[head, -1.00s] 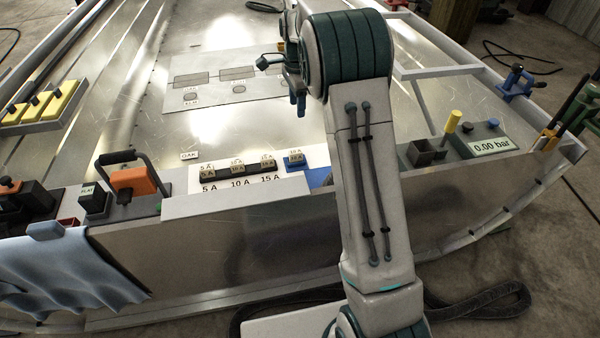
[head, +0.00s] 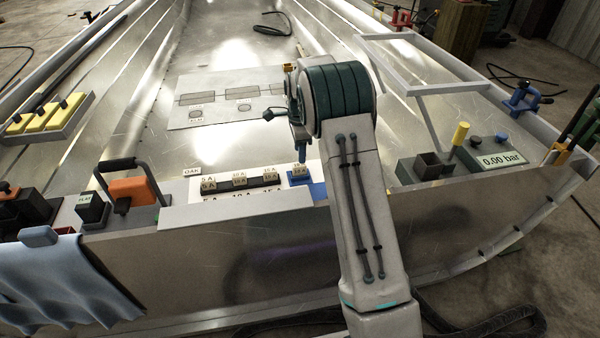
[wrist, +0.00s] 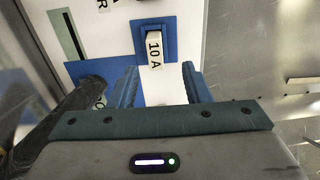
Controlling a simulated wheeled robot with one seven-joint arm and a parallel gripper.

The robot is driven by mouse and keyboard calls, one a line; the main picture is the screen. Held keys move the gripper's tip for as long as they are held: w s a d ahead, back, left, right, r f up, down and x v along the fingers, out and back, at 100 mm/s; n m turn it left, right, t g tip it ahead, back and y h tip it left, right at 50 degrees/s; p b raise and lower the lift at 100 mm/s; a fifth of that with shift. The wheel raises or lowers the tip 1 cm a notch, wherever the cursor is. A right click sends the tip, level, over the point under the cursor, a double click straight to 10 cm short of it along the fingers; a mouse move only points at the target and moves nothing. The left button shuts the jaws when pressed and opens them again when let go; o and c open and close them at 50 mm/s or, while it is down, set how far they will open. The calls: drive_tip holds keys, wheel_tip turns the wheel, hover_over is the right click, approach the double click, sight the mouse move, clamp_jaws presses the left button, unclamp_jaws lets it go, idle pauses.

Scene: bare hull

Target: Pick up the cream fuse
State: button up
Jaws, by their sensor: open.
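A cream fuse marked 10 A (wrist: 154,50) stands in a blue holder (wrist: 170,28) in the wrist view. In the head view this fuse (head: 299,168) sits in the blue holder at the right end of the white fuse panel, partly hidden by my gripper. My gripper (wrist: 160,80) is open and empty. Its two blue fingers lie either side of the fuse's line, with the fuse ahead of the gap between them. In the head view my gripper (head: 301,152) points down just above the blue holder.
More cream-topped fuses (head: 239,178) stand in a row left of the blue holder. An orange block with a black handle (head: 132,188) stands further left. The metal plate behind the panel is mostly clear.

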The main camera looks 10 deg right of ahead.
sight(299, 164)
drive_tip(key=f, duration=0.1)
drive_tip(key=f+b, duration=0.1)
drive_tip(key=f, duration=0.2)
drive_tip(key=shift+s+a+f+b, duration=0.2)
drive_tip(key=shift+s+f+b, duration=0.1)
drive_tip(key=shift+r, duration=0.1)
clamp_jaws()
